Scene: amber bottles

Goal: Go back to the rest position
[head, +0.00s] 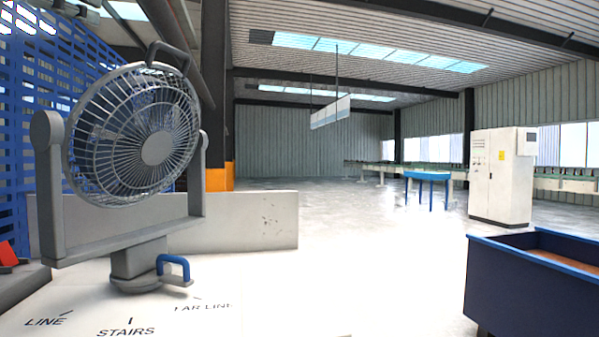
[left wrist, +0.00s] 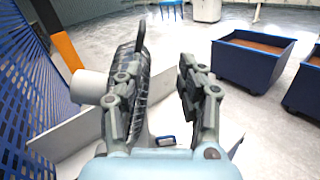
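My left gripper (left wrist: 160,78) shows in the left wrist view with its two dark jointed fingers apart. A grey caged fan (head: 135,135) stands on a white labelled surface at the left of the head view. In the left wrist view the fan is behind the left finger and partly hidden by it. A small blue handle (head: 173,266) is at the fan's base. I cannot make out either gripper clearly in the head view. My right gripper is in neither view.
The white surface (head: 60,300) carries printed words. A low pale wall (head: 250,222) stands behind the fan, and blue mesh (head: 50,120) is at left. A dark blue bin (head: 520,285) is at right. A blue table (head: 427,177) and white cabinet (head: 500,175) stand farther back. Open floor lies between.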

